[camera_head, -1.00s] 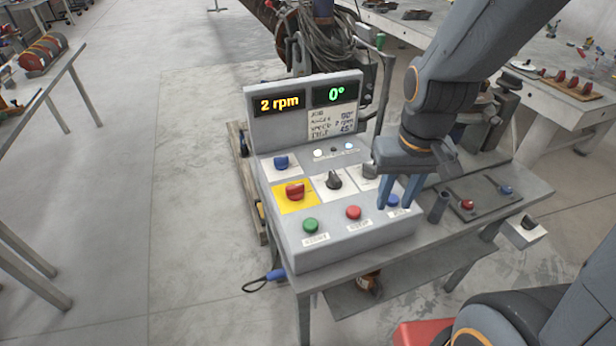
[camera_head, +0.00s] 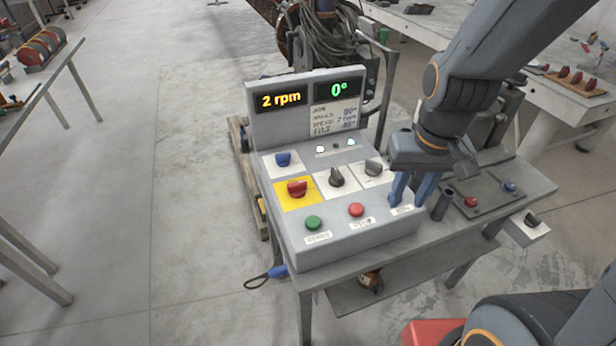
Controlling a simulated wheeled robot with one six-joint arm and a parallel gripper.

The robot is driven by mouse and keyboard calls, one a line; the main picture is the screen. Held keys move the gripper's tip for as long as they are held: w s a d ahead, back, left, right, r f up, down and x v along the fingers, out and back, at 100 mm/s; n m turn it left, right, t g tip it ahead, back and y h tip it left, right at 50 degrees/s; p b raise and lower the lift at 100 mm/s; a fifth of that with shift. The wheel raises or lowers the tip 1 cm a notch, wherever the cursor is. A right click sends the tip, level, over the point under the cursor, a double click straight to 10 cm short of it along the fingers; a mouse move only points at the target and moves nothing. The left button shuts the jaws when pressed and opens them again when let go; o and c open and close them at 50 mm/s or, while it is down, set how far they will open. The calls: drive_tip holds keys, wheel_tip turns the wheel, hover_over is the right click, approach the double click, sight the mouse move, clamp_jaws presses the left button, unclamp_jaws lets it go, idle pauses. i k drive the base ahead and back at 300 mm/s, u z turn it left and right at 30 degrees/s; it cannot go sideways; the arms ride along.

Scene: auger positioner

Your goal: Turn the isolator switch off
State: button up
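The isolator switch is most likely the red rotary knob (camera_head: 297,187) on the yellow plate (camera_head: 284,201) at the left of the grey control box (camera_head: 345,242). Its handle sits roughly across the plate; its exact setting cannot be read. My gripper (camera_head: 409,200) is over the right end of the box, well to the right of the red knob. Its two blue fingers point down with a gap between them, and nothing shows held. The fingers hide the blue button at the front right. Whether they touch the panel is unclear.
A blue knob (camera_head: 283,159), a black knob (camera_head: 336,177) and a grey knob (camera_head: 373,167) surround the red one. Green (camera_head: 313,223) and red (camera_head: 356,210) buttons are in front. The upright display (camera_head: 307,104) reads 2 rpm and 0° behind the panel.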

sight(296, 190)
drive_tip(key=z, duration=0.05)
drive_tip(key=k, duration=0.4)
drive_tip(key=u, duration=0.75)
drive_tip(key=i, duration=0.45)
